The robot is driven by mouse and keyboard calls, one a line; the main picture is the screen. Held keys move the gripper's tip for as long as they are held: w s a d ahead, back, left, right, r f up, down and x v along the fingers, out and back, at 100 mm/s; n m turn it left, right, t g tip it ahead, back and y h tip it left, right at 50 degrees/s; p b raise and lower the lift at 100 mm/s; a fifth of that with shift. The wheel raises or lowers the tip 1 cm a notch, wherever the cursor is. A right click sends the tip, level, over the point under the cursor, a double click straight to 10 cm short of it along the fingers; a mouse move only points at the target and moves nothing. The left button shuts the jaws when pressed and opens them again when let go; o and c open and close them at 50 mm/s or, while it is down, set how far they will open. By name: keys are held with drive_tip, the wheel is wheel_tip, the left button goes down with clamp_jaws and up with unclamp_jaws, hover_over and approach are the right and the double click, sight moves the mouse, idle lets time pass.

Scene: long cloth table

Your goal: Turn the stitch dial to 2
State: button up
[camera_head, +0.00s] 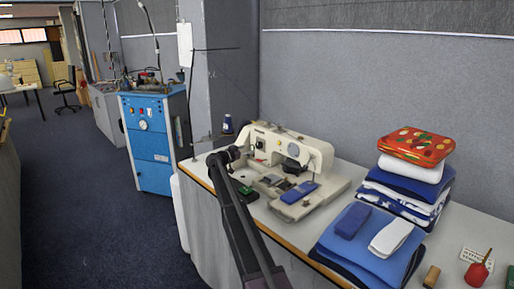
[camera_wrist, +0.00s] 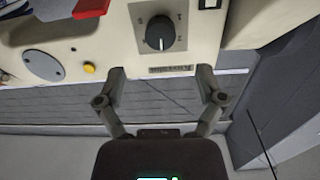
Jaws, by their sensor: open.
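The stitch dial (camera_wrist: 160,33) is a round black knob on the cream face of the sewing machine (camera_wrist: 115,30), at the top middle of the wrist view. A light pointer line shows on the knob; the small marks around it are too small to read. My gripper (camera_wrist: 161,77) is open and empty, its two fingertips apart just below the dial in the picture and not touching it. In the head view the sewing machine (camera_head: 312,146) stands on the long table, and my gripper (camera_head: 235,153) is at its left end.
A yellow button (camera_wrist: 88,68), a round grey plate (camera_wrist: 43,65) and a dark switch (camera_wrist: 210,4) are near the dial. A blue folded cloth (camera_head: 300,191) lies at the machine's front. A thread spool (camera_head: 228,124) stands behind; folded fabric stacks (camera_head: 408,187) are at right.

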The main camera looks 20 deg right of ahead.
sight(258, 146)
drive_tip(key=shift+x, duration=3.55)
drive_tip(key=c, duration=1.2)
